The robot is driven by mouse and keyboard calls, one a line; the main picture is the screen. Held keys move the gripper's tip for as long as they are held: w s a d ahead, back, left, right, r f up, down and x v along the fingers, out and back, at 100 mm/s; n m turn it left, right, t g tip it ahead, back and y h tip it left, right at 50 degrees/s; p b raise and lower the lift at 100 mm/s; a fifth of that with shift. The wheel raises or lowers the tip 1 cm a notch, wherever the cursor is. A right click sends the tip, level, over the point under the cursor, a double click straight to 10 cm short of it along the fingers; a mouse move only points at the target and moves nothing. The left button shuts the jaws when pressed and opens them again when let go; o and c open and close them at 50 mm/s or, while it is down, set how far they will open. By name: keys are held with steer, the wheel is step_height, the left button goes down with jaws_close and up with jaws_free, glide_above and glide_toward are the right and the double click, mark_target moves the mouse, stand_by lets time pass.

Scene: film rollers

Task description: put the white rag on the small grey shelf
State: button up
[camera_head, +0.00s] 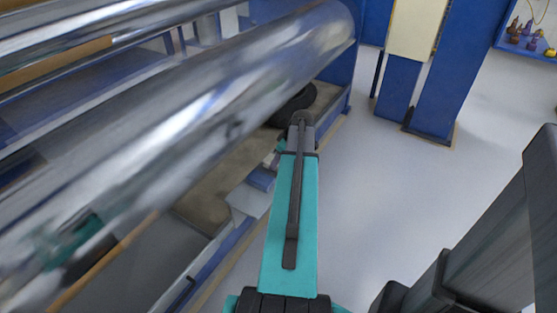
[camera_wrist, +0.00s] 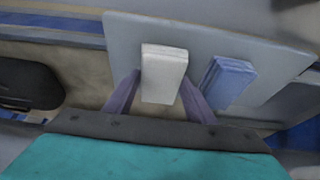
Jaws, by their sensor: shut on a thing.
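The white rag (camera_wrist: 163,73), a folded block, is between the two fingers of my gripper (camera_wrist: 160,80) in the wrist view. My gripper is shut on it. The small grey shelf (camera_wrist: 215,40) is a flat panel behind and beside the rag, and the rag overlaps it in the picture. I cannot tell whether rag and shelf touch. The shelf also shows in the head view (camera_head: 246,199), left of my teal arm. There my arm hides most of my gripper, and the rag is only a small pale patch beside it.
A blue folded rag (camera_wrist: 228,80) lies on the shelf, right of the white rag. Large shiny rollers (camera_head: 190,110) run along the left in the head view. A dark round object (camera_head: 295,104) lies beyond my arm. The grey floor (camera_head: 385,190) at right is open.

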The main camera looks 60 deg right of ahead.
steer(key=shift+f, duration=0.2)
steer(key=o, duration=0.9)
steer(key=shift+o, duration=0.2)
steer(key=shift+r, duration=0.15)
steer(key=p+v, duration=0.1)
steer(key=v, duration=1.3)
steer(key=shift+a, duration=0.15)
